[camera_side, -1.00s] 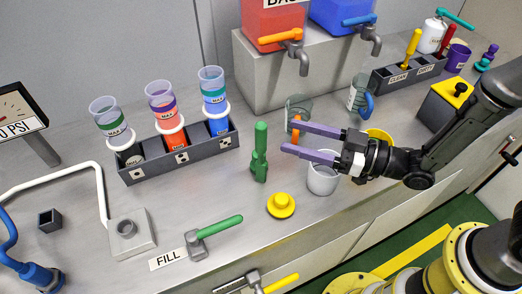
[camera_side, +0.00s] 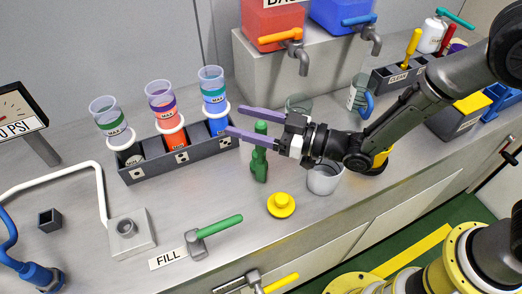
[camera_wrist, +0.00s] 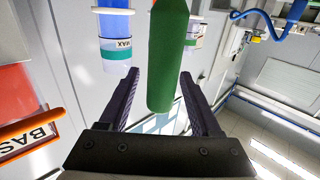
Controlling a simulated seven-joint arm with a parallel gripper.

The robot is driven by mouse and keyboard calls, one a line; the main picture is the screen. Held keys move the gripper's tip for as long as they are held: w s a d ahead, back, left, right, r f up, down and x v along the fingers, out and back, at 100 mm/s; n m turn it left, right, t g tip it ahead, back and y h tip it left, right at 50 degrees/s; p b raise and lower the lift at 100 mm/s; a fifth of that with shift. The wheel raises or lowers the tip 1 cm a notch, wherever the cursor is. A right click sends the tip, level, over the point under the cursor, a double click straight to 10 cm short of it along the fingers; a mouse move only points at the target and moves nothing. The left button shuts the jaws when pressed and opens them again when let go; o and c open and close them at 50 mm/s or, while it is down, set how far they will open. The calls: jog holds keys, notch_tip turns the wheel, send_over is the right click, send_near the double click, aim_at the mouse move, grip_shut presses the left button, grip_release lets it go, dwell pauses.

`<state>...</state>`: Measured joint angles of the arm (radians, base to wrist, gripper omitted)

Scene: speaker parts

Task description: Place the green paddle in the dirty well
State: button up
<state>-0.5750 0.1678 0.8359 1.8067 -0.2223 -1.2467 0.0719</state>
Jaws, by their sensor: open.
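My gripper (camera_side: 234,120) is open and level, with one purple finger on each side of the paddle's upper part. In the wrist view the green paddle (camera_wrist: 168,55) rises between the two dark fingers (camera_wrist: 160,73), with gaps visible on both sides. The other end is largely hidden behind my arm.
A grey rack (camera_side: 188,153) with several MAX cups is just left of the paddle. A green-handled FILL valve (camera_side: 207,235) is front left.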

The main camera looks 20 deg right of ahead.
grip_shut()
dwell(1.4)
